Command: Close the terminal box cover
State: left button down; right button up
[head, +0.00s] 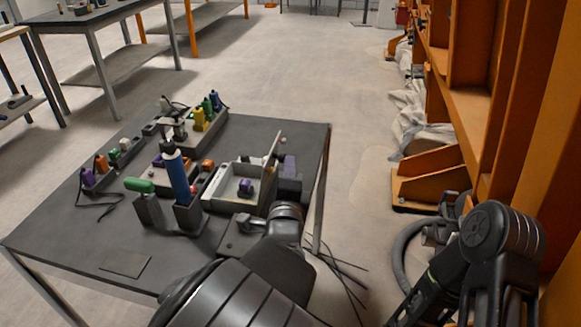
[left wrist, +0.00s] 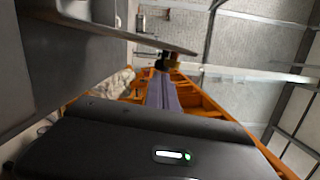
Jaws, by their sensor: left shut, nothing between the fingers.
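The terminal box (head: 228,188) is a light grey open-topped box near the right side of the dark table, with a small purple part inside. Its cover (head: 273,149) stands up, open, on the box's right side and is seen nearly edge-on. My left gripper (head: 289,163) is just right of the cover, its purplish fingers shut and empty. I cannot tell whether they touch the cover. In the left wrist view, the shut fingers (left wrist: 163,92) point away from the camera, and a grey plate, apparently the cover (left wrist: 120,33), crosses above them. My right gripper is not in view.
On the table (head: 125,262), a blue bottle (head: 178,176) and a green-handled tool (head: 140,186) stand left of the box. Racks with coloured parts (head: 201,118) stand behind. Orange shelving (head: 480,110) is at the right, with open floor (head: 350,170) between.

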pick_arm(q)
jog(key=w+a+n+g+h+b, duration=0.1)
jog(key=w+a+n+g+b, duration=0.1)
jog(key=a+n, duration=1.1)
jog(key=shift+w+a+n+h+b, duration=0.35)
jog(key=shift+n+h+b, duration=0.05)
jog(key=shift+n+b, duration=0.15)
jog(key=shift+s, duration=0.1)
dwell(0.5)
jog(key=s+a+r+p, duration=0.1)
jog(key=s, duration=0.6)
jog(key=shift+s+p, duration=0.2)
jog(key=shift+p, duration=0.15)
